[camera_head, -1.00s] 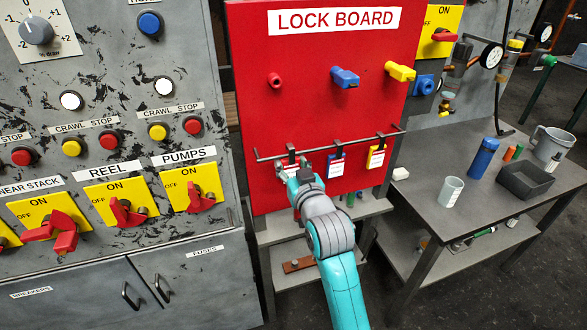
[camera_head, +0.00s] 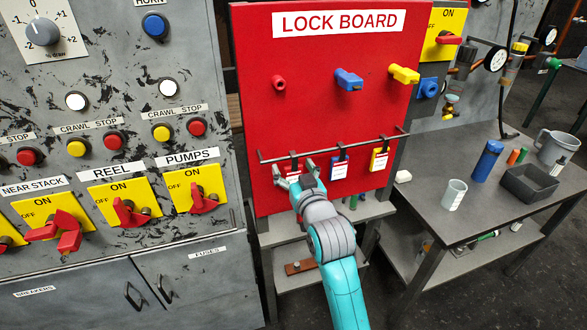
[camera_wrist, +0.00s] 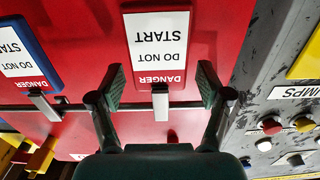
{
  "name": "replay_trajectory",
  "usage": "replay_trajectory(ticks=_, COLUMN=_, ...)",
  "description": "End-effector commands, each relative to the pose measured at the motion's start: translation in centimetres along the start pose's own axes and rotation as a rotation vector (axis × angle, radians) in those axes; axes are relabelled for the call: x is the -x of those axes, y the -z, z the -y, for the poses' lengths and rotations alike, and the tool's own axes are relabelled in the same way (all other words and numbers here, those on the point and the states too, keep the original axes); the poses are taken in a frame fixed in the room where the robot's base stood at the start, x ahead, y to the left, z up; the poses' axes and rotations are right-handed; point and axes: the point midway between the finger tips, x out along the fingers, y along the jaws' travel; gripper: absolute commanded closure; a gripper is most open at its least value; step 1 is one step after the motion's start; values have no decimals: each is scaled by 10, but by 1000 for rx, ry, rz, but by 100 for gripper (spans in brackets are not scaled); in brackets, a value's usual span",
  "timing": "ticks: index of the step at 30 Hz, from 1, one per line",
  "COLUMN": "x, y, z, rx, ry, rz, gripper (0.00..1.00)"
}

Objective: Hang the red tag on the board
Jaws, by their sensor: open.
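The red tag (camera_wrist: 158,45), with a white "DANGER DO NOT START" label, hangs from a hook (camera_wrist: 160,103) on the rail of the red lock board (camera_head: 323,105). It shows upside down in the wrist view. In the head view the red tag (camera_head: 294,166) hangs at the left end of the rail (camera_head: 345,146), partly covered by my gripper. My gripper (camera_wrist: 161,87) is open, one finger on each side of the hook and the tag's hook end, with gaps on both sides. In the head view my gripper (camera_head: 293,172) is in front of the board.
A blue tag (camera_head: 339,168) and a yellow tag (camera_head: 379,160) hang farther right on the rail. Red, blue and yellow pieces sit on the board above. A grey table with a cup (camera_head: 454,193) and a tray (camera_head: 529,184) stands to the right.

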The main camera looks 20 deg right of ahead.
Motion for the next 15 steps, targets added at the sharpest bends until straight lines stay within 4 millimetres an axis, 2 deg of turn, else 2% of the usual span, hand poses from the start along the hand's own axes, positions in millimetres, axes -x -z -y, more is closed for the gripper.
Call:
replay_trajectory(ticks=5, x=2, y=0, z=0, rx=0, ry=0, rz=1, gripper=23)
replay_trajectory(ticks=8, x=11, y=-1, z=0, rx=0, ry=0, rz=0, gripper=23)
replay_trajectory(ticks=15, x=54, y=-1, z=0, rx=0, ry=0, rz=1, gripper=23)
